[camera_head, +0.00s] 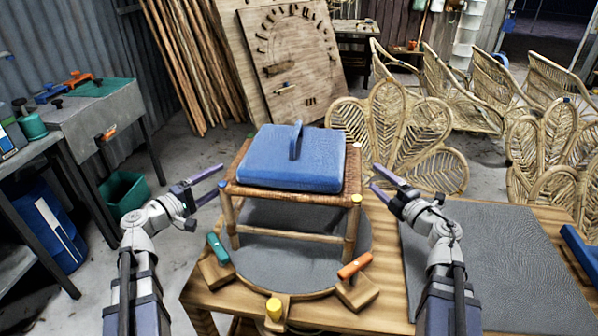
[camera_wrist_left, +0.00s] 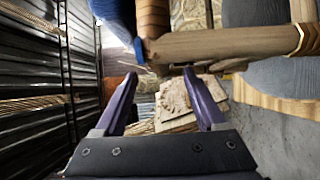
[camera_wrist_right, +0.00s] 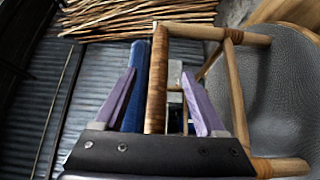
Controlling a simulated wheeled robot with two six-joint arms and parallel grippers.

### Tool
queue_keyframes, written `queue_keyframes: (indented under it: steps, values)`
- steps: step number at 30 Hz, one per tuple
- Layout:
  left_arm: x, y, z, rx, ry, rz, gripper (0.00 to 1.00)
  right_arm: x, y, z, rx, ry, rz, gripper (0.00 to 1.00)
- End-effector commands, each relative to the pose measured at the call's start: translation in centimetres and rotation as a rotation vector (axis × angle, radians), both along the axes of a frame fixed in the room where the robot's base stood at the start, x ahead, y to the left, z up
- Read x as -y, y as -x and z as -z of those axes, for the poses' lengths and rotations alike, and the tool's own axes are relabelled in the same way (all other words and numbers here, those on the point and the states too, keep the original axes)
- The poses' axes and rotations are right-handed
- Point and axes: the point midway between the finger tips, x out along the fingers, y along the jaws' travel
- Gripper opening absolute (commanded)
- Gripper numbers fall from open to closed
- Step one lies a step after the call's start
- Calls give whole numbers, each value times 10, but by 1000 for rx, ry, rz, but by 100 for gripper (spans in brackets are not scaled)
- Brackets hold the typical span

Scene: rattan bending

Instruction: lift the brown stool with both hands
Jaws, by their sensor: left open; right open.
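The brown stool (camera_head: 349,214) has wooden legs and a woven seat rim, and stands upright on a round grey disc (camera_head: 275,268) on the wooden table. A blue slab with an upright handle (camera_head: 290,172) covers its seat. My left gripper (camera_head: 221,179) is open and empty just left of the seat. In the left wrist view, a stool rail (camera_wrist_left: 220,46) lies beyond the fingertips. My right gripper (camera_head: 374,177) is open just right of the seat. In the right wrist view, the woven rim (camera_wrist_right: 156,85) appears between its fingers (camera_wrist_right: 158,72); contact cannot be told.
A teal-handled clamp (camera_head: 218,248), an orange-handled clamp (camera_head: 355,265) and a yellow-knobbed block (camera_head: 274,309) surround the disc's front. A grey mat (camera_head: 490,265) lies right on the table. Rattan chairs (camera_head: 400,135) stand behind. A grey workbench (camera_head: 90,115) stands left.

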Motion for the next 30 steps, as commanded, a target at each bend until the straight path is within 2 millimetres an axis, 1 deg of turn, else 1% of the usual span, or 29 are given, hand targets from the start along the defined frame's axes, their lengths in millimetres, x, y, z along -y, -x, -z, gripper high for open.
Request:
queue_keyframes:
  steps: [8,11,24,30]
  values:
    - [0,0,0,0,0,0,72,0,0,0,0,0,0,72]
    - [3,-4,0,0,0,1,72,-2,-4,0,0,0,-1,72]
    - [41,-49,0,0,0,2,72,-28,-58,0,0,0,-2,72]
    - [50,-58,0,0,0,1,72,-33,-69,0,0,0,1,72]
